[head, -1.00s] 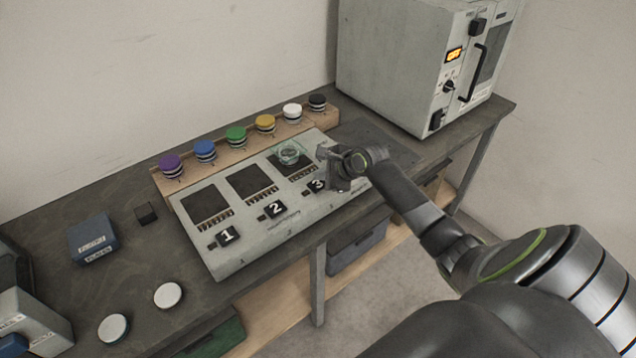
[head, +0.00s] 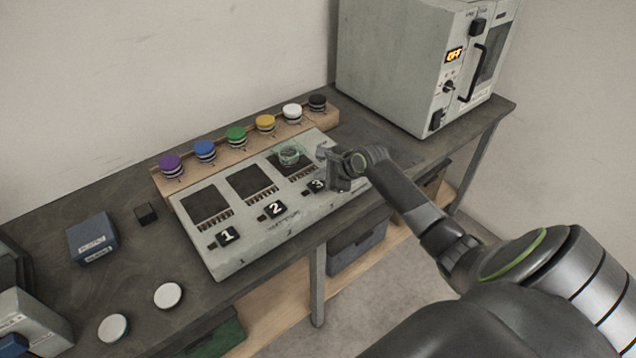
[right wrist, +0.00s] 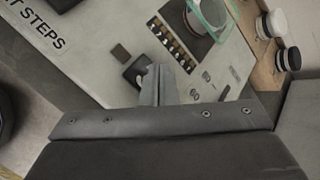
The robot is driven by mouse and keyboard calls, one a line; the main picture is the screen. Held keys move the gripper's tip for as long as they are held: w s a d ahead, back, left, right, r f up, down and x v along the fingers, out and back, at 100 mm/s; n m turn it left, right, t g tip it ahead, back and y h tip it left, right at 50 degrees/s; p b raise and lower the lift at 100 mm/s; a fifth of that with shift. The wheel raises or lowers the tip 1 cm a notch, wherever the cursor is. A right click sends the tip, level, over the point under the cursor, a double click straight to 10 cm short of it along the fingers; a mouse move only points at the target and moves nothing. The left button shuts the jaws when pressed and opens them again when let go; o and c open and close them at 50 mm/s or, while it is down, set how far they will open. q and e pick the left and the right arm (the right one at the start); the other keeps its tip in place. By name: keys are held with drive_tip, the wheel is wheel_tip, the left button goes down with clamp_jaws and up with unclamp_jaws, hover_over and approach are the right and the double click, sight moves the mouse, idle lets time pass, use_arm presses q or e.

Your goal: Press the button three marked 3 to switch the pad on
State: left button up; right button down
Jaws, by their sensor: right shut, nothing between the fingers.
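The grey panel (head: 240,262) lies on the workbench with three dark pads and black buttons marked 1 (head: 228,235), 2 (head: 275,209) and 3 (head: 316,185). A clear glass dish (head: 289,155) stands on the third pad (head: 302,166). My right gripper (head: 334,182) is shut and empty, right at button 3 and partly covering it. In the right wrist view the shut fingers (right wrist: 152,72) reach over the edge of the dark button (right wrist: 136,70); whether they touch it I cannot tell. The left gripper is not in view.
Several coloured-lid jars (head: 236,134) stand on a wooden rack behind the panel. A grey oven-like box (head: 390,65) showing OFF stands at the back right. A blue box (head: 92,240), a small black cube (head: 146,213) and two white discs (head: 168,295) lie at the left.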

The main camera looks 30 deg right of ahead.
drive_tip(key=shift+f, duration=0.15)
idle(0.4)
drive_tip(key=shift+f+p, duration=0.15)
drive_tip(key=shift+p, duration=0.2)
drive_tip(key=shift+f, duration=0.1)
drive_tip(key=shift+f, duration=0.3)
drive_tip(key=shift+r, duration=0.1)
idle(0.3)
drive_tip(key=shift+r+p, duration=0.65)
drive_tip(key=shift+p, duration=0.55)
